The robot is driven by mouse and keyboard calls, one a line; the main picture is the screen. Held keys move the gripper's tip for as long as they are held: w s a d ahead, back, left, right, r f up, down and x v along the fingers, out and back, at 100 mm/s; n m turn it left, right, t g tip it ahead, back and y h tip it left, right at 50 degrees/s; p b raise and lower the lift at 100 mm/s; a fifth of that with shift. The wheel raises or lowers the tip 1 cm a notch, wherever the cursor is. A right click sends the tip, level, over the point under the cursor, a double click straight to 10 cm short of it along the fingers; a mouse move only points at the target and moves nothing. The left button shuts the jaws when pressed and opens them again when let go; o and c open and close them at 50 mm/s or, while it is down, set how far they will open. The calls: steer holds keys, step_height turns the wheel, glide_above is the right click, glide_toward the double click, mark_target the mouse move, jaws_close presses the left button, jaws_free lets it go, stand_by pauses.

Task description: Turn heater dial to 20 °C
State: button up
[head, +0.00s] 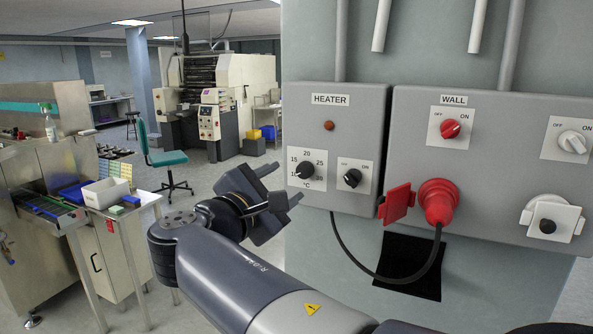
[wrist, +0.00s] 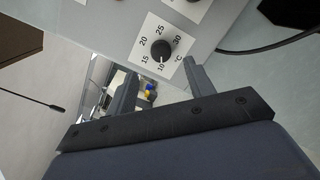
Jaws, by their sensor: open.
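The heater dial (head: 305,170) is a round black knob on a white scale plate, low on the left of the grey HEATER box in the head view. In the wrist view the dial (wrist: 162,49) shows near the top, with its white mark toward 10. My gripper (head: 284,183) is open and empty, just left of and slightly below the dial in the head view. In the wrist view its two fingers (wrist: 160,82) stand apart, with the dial beyond the gap between their tips. The fingers appear clear of the knob.
A black OFF/ON switch (head: 352,178) sits right of the dial, with a red lamp (head: 329,126) above. The WALL box (head: 500,110) carries a red switch and red plug (head: 438,200); its black cable (head: 370,270) hangs below.

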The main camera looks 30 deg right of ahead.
mark_target(303, 171)
steer(key=p+x, duration=0.1)
steer(key=x, duration=0.5)
steer(key=shift+d, duration=0.25)
steer(key=shift+c, duration=0.4)
steer(key=c, duration=0.9)
